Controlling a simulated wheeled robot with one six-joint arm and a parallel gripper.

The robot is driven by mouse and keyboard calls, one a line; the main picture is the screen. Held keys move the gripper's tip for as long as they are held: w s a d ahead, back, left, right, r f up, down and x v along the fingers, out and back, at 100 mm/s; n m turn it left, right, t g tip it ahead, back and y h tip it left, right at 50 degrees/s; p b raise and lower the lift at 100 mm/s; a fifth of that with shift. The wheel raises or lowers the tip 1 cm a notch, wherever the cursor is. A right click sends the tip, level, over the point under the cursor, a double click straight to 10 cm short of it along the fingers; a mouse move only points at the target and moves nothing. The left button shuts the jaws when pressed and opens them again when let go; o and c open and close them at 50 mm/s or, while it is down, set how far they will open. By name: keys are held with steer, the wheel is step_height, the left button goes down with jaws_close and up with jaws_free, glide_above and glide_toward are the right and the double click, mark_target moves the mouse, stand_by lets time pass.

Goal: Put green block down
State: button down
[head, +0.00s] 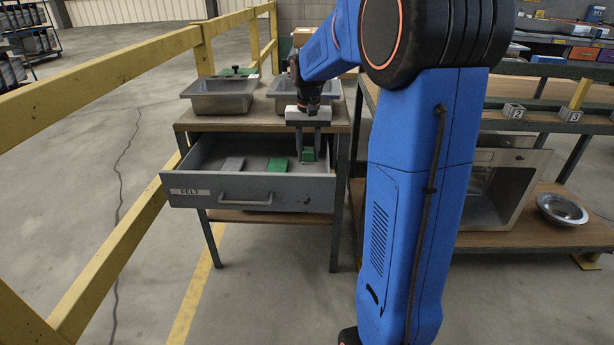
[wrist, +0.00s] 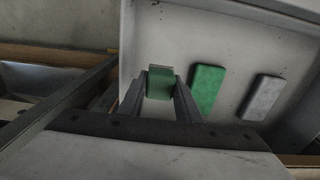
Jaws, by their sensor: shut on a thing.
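The green block (head: 308,154) is between the fingers of my gripper (head: 308,143), at the right end of the open drawer marked FELT (head: 290,192). In the wrist view the same block (wrist: 160,82) sits between the two fingertips (wrist: 160,92), and my gripper is shut on it. The block is low, inside the drawer's outline; I cannot tell whether it touches the drawer floor. A second, flat green piece (head: 278,165) lies on the drawer floor to its left, also seen in the wrist view as a green slab (wrist: 206,88).
A grey slab (head: 232,164) lies further left in the drawer. Two metal basins stand on the bench above, the left basin (head: 221,97) with a green item behind it. A yellow railing (head: 100,78) runs along the left. A metal bowl (head: 562,209) sits on the right shelf.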

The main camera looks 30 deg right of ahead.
steer(key=shift+f, duration=3.85)
steer(key=shift+f, duration=0.25)
steer(key=c, duration=1.3)
jaws_free()
steer(key=shift+s, duration=0.1)
